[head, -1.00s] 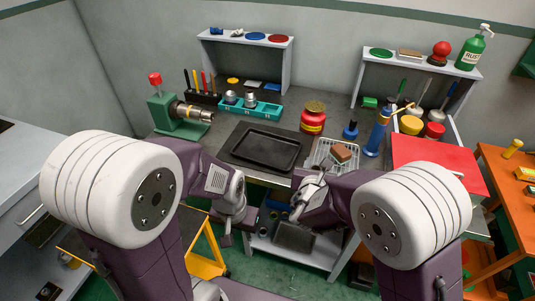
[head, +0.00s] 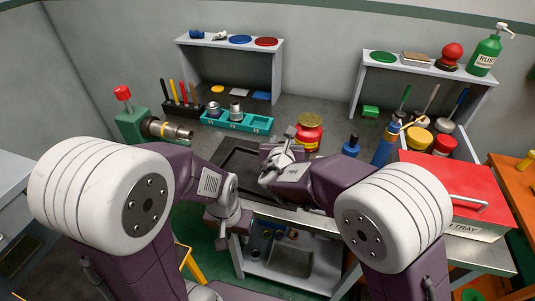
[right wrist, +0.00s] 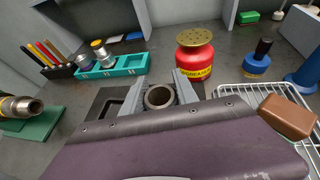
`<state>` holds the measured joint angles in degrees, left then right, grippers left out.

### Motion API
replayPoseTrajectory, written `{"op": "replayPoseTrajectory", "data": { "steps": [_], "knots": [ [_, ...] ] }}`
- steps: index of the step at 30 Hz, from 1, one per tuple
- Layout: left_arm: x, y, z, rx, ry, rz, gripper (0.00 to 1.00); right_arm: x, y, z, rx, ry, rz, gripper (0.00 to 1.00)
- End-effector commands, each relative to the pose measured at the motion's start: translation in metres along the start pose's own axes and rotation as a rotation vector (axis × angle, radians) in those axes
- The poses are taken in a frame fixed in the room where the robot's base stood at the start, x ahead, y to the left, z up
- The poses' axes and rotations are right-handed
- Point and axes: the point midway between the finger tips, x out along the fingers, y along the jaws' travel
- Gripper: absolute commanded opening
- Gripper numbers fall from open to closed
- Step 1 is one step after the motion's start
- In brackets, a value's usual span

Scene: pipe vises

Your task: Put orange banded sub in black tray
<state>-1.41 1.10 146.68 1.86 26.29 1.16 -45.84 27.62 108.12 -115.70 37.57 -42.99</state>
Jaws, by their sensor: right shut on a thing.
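My right gripper (right wrist: 174,90) is shut on a short grey pipe sub (right wrist: 159,97), seen end-on as a ring in the right wrist view; no orange band shows on it from here. In the head view this gripper (head: 284,150) is over the right part of the black tray (head: 234,157), and the sub cannot be made out. The tray is partly hidden by my arm; a piece of it shows in the right wrist view (right wrist: 103,108). My left gripper (head: 222,235) hangs low in front of the bench, its jaw state unclear.
The teal rack (head: 262,124) holds two metal subs. A green vise (head: 130,124) at left grips a brass-banded pipe (head: 178,131). A red jar (head: 308,132) stands behind my right gripper. A wire basket (right wrist: 270,94) with a brown block (right wrist: 287,116) is right.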

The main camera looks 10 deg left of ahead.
Motion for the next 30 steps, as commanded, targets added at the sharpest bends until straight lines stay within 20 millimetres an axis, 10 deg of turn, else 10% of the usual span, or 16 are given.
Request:
{"op": "replayPoseTrajectory", "data": {
  "steps": [7, 29, 30],
  "knots": [
    [-0.007, 0.000, -0.001, 0.000, 0.000, 0.000, 0.36, 0.022, 0.035, -0.014, -0.001, -0.002, 0.000, 0.00],
    [0.005, 0.000, 0.000, 0.000, 0.000, 0.000, 0.36, 0.039, 0.036, -0.055, 0.000, -0.003, -0.001, 0.00],
    [0.003, 0.000, 0.000, 0.000, 0.000, 0.000, 0.36, 0.039, 0.036, -0.055, 0.000, -0.002, -0.001, 0.44]
  ]
}}
